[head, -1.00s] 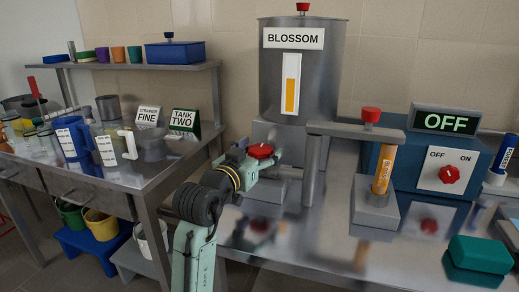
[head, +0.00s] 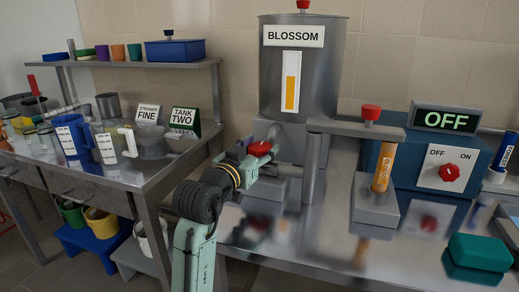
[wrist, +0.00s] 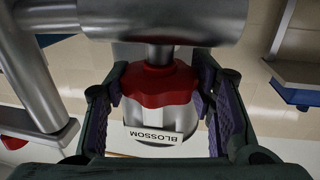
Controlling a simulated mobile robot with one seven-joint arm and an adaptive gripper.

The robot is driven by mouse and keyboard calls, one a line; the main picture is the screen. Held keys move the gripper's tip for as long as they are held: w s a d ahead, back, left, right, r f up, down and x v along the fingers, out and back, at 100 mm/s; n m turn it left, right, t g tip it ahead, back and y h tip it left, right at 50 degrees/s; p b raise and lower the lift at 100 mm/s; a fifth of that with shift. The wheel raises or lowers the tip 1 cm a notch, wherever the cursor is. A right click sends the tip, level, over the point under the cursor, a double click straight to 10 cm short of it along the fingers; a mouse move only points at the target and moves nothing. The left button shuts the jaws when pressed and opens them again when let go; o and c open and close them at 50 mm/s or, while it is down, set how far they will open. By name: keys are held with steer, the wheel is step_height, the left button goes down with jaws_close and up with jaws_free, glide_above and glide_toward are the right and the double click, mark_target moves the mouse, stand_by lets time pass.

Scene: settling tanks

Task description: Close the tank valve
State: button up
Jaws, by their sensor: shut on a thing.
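The steel tank (head: 272,85) labelled BLOSSOM stands on the bench, with an orange level strip (head: 290,96) in its front gauge. Its red valve handle (head: 259,148) is low at the tank's front left. My gripper (head: 254,161) is at this handle, shut on it. In the wrist view the lobed red handle (wrist: 157,87) sits between the two purple-padded fingers of my gripper (wrist: 160,92), below a grey stem and pipe. The fingers partly hide the valve in the head view.
A horizontal pipe (head: 345,130) runs right from the tank to a second red knob (head: 370,112) above an orange cylinder (head: 384,167). A blue control box (head: 412,168) reads OFF. A green block (head: 481,252) lies at the front right. A cluttered side table (head: 110,180) stands left.

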steer(key=shift+m+g+h+b, duration=0.3)
steer(key=shift+m+g+h, duration=0.15)
steer(key=shift+h, duration=0.25)
steer(key=o, duration=1.2)
steer(key=shift+c, duration=0.2)
steer(key=v, duration=1.2)
steer(key=shift+s, duration=0.1)
